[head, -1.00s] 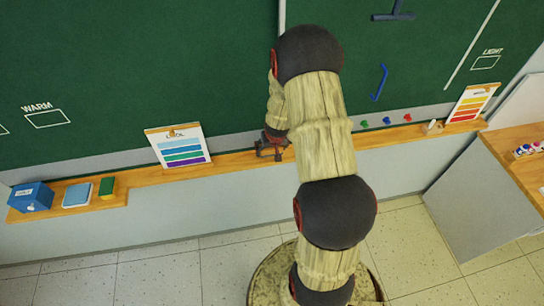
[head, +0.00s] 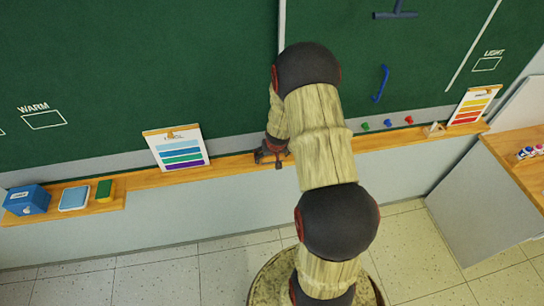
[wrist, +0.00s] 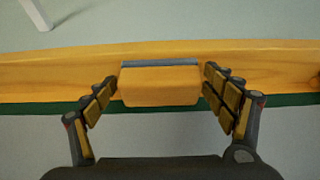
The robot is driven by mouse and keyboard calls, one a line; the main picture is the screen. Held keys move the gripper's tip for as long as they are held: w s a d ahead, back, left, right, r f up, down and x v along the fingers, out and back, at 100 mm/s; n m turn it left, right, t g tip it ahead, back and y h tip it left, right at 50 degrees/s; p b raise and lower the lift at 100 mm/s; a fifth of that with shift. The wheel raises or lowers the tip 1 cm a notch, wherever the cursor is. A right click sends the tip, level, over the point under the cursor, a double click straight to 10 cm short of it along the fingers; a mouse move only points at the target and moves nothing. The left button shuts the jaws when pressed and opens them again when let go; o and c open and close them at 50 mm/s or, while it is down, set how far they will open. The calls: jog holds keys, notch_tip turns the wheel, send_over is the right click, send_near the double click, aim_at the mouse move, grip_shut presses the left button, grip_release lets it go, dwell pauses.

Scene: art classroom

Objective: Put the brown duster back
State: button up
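The brown duster (wrist: 160,86), a tan-brown block with a grey strip along its top edge, lies on the wooden ledge (wrist: 270,68) in the wrist view. My gripper (wrist: 160,76) is open, with one finger at each side of the duster. A small gap shows on the right; the left finger is very near its side, and I cannot tell if it touches. In the head view my gripper (head: 271,154) is at the ledge (head: 232,163) below the green board; the duster is hidden or too small to make out there.
A card with blue to purple stripes (head: 175,148) stands left on the ledge. Further left are a blue box (head: 27,200), a light-blue pad (head: 75,197) and a green-and-yellow block (head: 104,190). Coloured magnets (head: 388,123) and a warm-coloured card (head: 470,106) are right. A cabinet (head: 470,195) stands far right.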

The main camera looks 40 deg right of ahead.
jog(key=shift+o, duration=0.3)
jog(key=shift+s+r, duration=0.1)
jog(key=shift+r, duration=0.35)
jog(key=p+v, duration=0.5)
jog(key=v, duration=0.6)
jog(key=a+r+n+t+y, duration=0.1)
jog(key=a+r+n, duration=0.2)
jog(key=a+r, duration=1.4)
jog(key=s+a+r+n, duration=0.1)
jog(key=s+a+r, duration=0.5)
jog(key=s+r, duration=0.1)
jog(key=s+a+r+n+y, duration=0.1)
jog(key=s+a+r+n, duration=0.1)
jog(key=s+a+r, duration=0.4)
jog(key=s+r, duration=0.2)
jog(key=s, duration=0.2)
jog(key=shift+s+r+t, duration=0.25)
jog(key=shift+s+t, duration=0.05)
jog(key=shift+w, duration=0.1)
